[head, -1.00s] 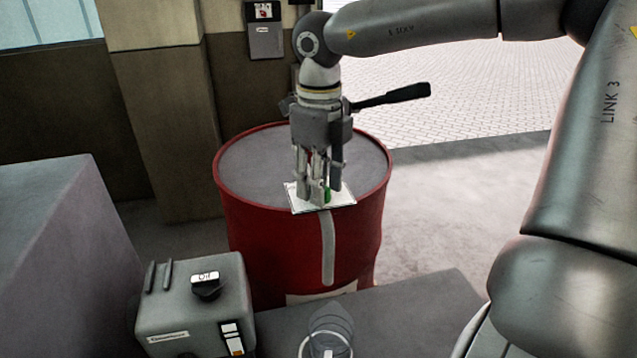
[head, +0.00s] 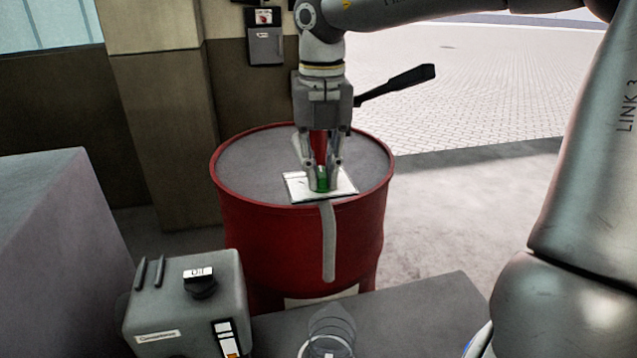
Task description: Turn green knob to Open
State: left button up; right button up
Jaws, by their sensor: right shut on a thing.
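The green knob (head: 322,181) sits on a white plate (head: 343,189) at the front edge of the top of a red drum (head: 240,225). My right gripper (head: 322,182) points straight down over the plate, with its fingers closed on either side of the green knob. The fingers cover part of the knob, and no Open marking can be read on the plate. My left gripper does not show.
A grey box (head: 185,310) with a black knob (head: 200,285) stands at the front left. A clear rounded object (head: 331,328) stands on the grey surface at the bottom. A black handle (head: 400,84) shows behind the gripper. A grey block (head: 60,250) fills the left side.

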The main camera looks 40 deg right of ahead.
jog(key=m, duration=0.6)
jog(key=shift+s+b, duration=0.1)
jog(key=shift+b, duration=0.3)
jog(key=o, duration=1.5)
jog(key=shift+r, duration=0.1)
notch_tip(320, 180, up, 7)
jog(key=p, duration=0.5)
jog(key=shift+p, duration=0.35)
jog(key=shift+d, duration=0.1)
